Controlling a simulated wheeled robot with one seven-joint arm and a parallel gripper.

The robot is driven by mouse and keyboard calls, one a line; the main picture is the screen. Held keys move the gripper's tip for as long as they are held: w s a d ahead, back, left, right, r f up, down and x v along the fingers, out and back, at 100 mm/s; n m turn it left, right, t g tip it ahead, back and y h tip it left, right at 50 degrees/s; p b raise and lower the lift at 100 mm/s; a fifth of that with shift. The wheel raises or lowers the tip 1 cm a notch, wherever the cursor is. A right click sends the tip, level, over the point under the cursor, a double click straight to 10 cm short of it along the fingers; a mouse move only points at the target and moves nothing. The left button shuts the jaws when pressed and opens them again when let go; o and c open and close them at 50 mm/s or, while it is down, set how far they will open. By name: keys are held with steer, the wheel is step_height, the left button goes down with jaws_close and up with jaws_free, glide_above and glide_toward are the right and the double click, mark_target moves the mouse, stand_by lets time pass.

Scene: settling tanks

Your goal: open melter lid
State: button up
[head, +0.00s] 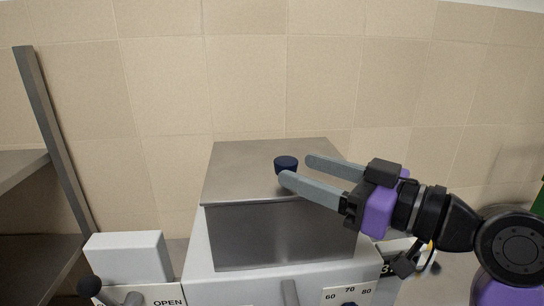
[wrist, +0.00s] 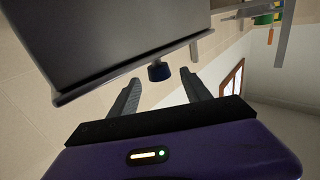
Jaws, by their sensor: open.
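The melter is a white box with a grey metal lid (head: 250,180) on top; the lid looks closed in the head view. A dark blue round knob (head: 286,162) stands on the lid. My gripper (head: 297,170) is open, its two grey fingers reaching in from the right, with the knob close to the fingertips. In the wrist view the lid (wrist: 125,35) fills the upper left and the knob (wrist: 159,71) sits just beyond and between the open fingers (wrist: 158,78). I cannot tell whether a finger touches the knob.
A grey shelf rack (head: 45,170) stands at the left. A pale box (head: 128,258) with an OPEN label and a dark-knobbed lever (head: 90,287) is at the lower left. A numbered dial panel (head: 348,295) is on the melter's front. A tiled wall (head: 250,80) stands behind.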

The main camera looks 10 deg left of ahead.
mark_target(276, 160)
steer(key=p+x, duration=0.2)
steer(key=x, duration=0.5)
steer(key=shift+w+a, duration=0.2)
steer(key=shift+a, duration=0.05)
steer(key=shift+c, duration=0.3)
jaws_close()
stand_by(0.9)
